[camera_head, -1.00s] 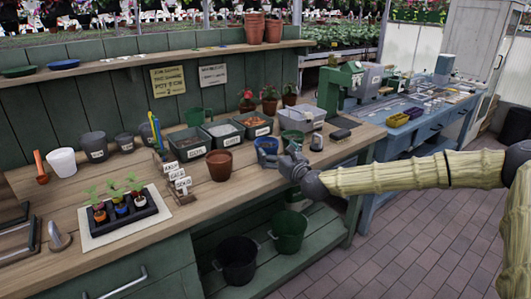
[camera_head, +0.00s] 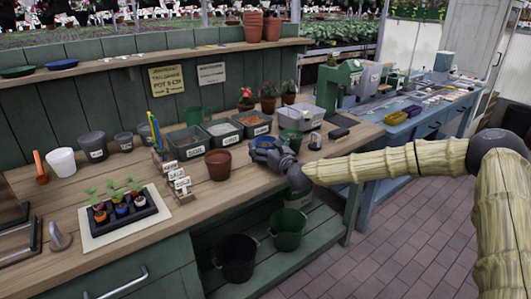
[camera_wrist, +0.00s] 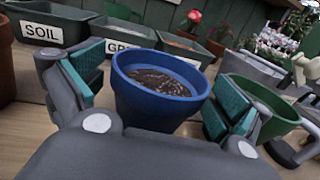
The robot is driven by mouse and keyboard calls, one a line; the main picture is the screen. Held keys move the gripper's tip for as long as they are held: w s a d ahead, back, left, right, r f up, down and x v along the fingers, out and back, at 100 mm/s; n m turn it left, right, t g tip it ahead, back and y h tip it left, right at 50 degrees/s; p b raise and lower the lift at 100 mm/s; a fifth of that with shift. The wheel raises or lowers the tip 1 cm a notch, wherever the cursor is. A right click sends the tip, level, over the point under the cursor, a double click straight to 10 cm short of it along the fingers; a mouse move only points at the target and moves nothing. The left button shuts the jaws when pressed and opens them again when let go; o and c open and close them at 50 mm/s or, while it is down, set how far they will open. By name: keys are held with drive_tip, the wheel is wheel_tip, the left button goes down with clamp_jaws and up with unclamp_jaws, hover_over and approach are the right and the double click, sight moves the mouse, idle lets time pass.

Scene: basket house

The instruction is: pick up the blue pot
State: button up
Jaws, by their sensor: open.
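The blue pot (camera_wrist: 158,92) stands upright on the wooden bench with dark soil inside it. In the wrist view it sits between the teal pads of my gripper (camera_wrist: 158,100), which is open with one finger on each side of the pot. Whether the pads touch it is not clear. In the head view my gripper (camera_head: 268,151) is low over the bench, and the blue pot (camera_head: 265,143) is mostly hidden by it.
A green pot (camera_wrist: 262,100) stands close to the right finger. A terracotta pot (camera_head: 218,165) is to the left. Bins labelled SOIL (camera_wrist: 45,24) and GRIT (camera_head: 222,132) stand behind.

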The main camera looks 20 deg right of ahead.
drive_tip(key=c, duration=1.1)
drive_tip(key=shift+o, duration=0.2)
